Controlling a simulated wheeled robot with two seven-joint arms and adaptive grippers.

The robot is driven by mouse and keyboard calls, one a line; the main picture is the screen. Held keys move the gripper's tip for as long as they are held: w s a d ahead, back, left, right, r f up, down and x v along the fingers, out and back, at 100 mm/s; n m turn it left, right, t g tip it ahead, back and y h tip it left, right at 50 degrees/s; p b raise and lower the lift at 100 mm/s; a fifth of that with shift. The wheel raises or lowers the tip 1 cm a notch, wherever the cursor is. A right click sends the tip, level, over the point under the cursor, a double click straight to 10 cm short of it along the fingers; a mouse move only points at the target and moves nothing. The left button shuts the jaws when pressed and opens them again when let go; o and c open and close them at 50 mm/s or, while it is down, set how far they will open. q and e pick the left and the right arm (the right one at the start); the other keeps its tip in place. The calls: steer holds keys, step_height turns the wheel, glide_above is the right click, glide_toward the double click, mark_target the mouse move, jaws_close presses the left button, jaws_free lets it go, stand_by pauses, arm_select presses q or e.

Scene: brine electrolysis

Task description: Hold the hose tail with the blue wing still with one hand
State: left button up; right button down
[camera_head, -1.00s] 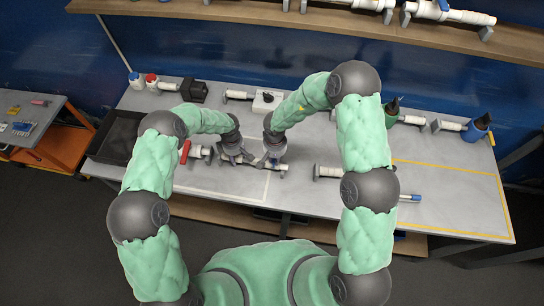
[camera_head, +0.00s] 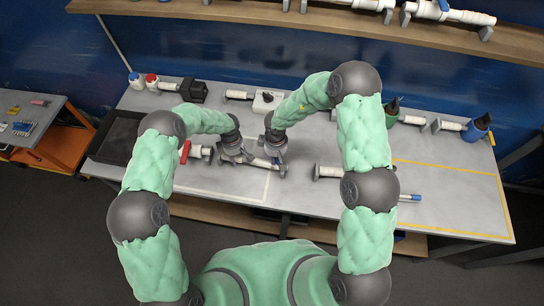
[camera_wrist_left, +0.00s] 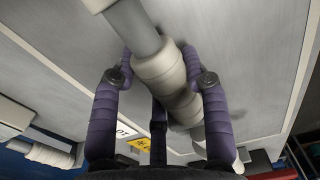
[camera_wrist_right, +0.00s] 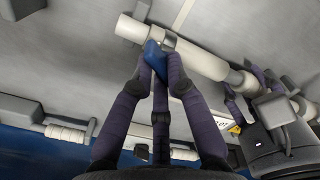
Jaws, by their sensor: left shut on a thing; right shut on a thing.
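A hose tail (camera_wrist_right: 130,29) with a blue wing (camera_wrist_right: 154,58) and a grey collar lies in line with a white pipe assembly (camera_head: 262,163) low over the table. My right gripper (camera_wrist_right: 156,66) is shut on the blue wing; its tips hide part of it. It also shows in the head view (camera_head: 275,150). My left gripper (camera_head: 234,154) is to its left, at the other end of the same assembly. In the left wrist view its fingers (camera_wrist_left: 160,62) are shut around a ribbed off-white fitting (camera_wrist_left: 160,75). The grip contact is partly hidden.
A red-handled fitting (camera_head: 187,151) lies just left of my left gripper. Another white fitting (camera_head: 328,172) lies to the right. A white box (camera_head: 266,102) and further fittings stand along the back. The yellow-outlined area (camera_head: 445,185) at right is mostly clear.

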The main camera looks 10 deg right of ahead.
steer(key=c, duration=1.2)
jaws_free()
steer(key=shift+s+d, duration=0.1)
